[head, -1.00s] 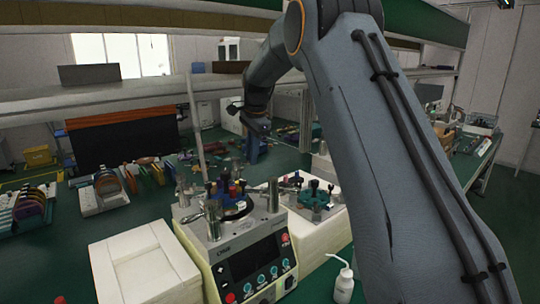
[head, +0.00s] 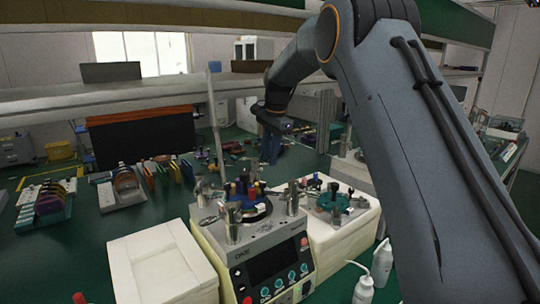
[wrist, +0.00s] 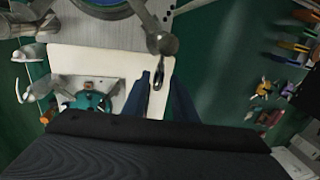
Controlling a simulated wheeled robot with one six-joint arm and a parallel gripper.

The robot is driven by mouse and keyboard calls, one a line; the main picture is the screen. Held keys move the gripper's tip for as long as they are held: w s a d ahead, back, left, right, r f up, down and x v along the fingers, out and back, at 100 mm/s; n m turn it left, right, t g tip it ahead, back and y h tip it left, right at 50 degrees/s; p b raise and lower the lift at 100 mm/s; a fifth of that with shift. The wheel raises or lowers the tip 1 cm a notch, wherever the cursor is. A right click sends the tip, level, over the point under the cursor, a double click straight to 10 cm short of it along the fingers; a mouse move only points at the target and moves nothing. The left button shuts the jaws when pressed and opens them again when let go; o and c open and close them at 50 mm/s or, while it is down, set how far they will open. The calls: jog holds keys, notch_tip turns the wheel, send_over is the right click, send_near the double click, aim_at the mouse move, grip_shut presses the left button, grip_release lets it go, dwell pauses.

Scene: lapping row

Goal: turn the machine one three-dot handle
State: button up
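Machine one (head: 270,255) is a cream lapping machine with a dark control panel, in the middle of the head view. Metal handles stand around its top, including one at front left (head: 232,222) and one at right (head: 292,198). Dot marks are too small to read. My gripper (head: 270,148) is above and behind the machine, its blue fingers pointing down. In the wrist view, the fingers are apart and my gripper (wrist: 159,79) is open. A metal handle (wrist: 157,75) shows between the fingertips in the picture; whether it lies between them or below cannot be told.
A second cream machine with a teal plate (head: 335,203) stands at right, close to machine one. A pale box (head: 165,262) is at left. White bottles (head: 382,262) stand at front right. A shelf (head: 110,102) crosses behind. Racks of coloured discs (head: 122,188) lie at left.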

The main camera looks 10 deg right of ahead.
jog(key=shift+o, duration=0.3)
notch_tip(320, 180, up, 8)
jog(key=s+b, duration=0.1)
jog(key=b, duration=0.1)
jog(key=shift+s+d+f, duration=0.2)
jog(key=shift+s+d, duration=0.05)
jog(key=shift+d, duration=0.2)
